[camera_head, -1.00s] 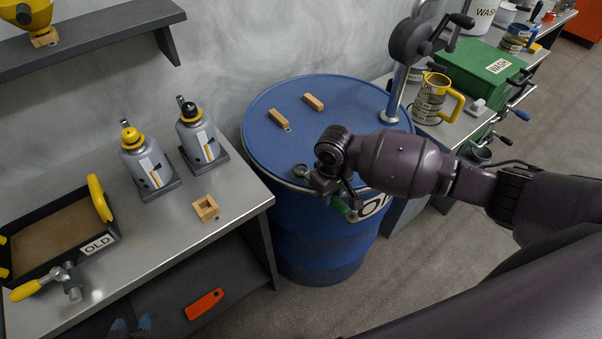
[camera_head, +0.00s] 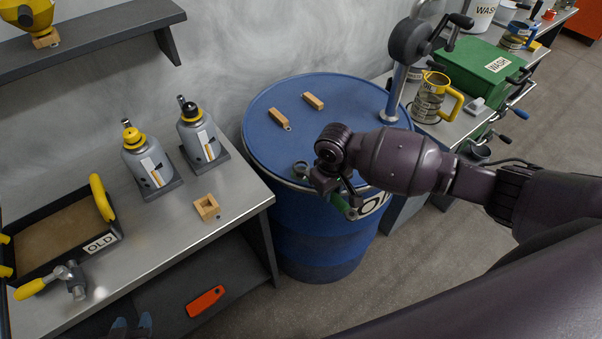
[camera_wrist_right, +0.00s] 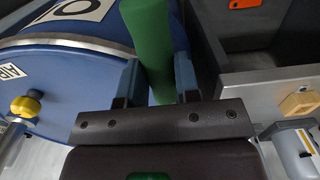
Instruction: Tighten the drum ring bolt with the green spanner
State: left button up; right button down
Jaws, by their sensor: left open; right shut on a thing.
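The blue drum (camera_head: 305,235) stands between two benches with its lid on. My right gripper (camera_head: 340,200) is at the near rim of the drum, by the label. It is shut on the green spanner (camera_head: 344,207), mostly hidden behind the gripper in the head view. In the right wrist view the spanner (camera_wrist_right: 148,40) runs between the blue fingers of the gripper (camera_wrist_right: 155,72). A grey ring-shaped piece (camera_head: 300,169) shows at the rim; I cannot tell whether it is the spanner's head or the bolt. My left gripper (camera_head: 131,326) is open at the bottom edge, only its blue tips showing.
Two wooden blocks (camera_head: 314,100) lie on the lid, near a crank post (camera_head: 397,85). The left bench (camera_head: 165,225) holds bottles, a tray (camera_head: 118,230) and a small wooden block (camera_head: 206,207). An orange object (camera_head: 205,301) lies on the lower shelf.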

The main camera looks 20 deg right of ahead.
pick_arm(q)
jog(key=shift+w+r, duration=0.2)
jog(key=shift+w, duration=0.2)
pick_arm(e)
jog(key=shift+r, duration=0.95)
pick_arm(q)
jog(key=shift+s, duration=0.1)
pick_arm(e)
jog(key=shift+r, duration=0.4)
pick_arm(q)
jog(key=shift+f, duration=0.1)
pick_arm(e)
jog(key=shift+r, duration=2.1)
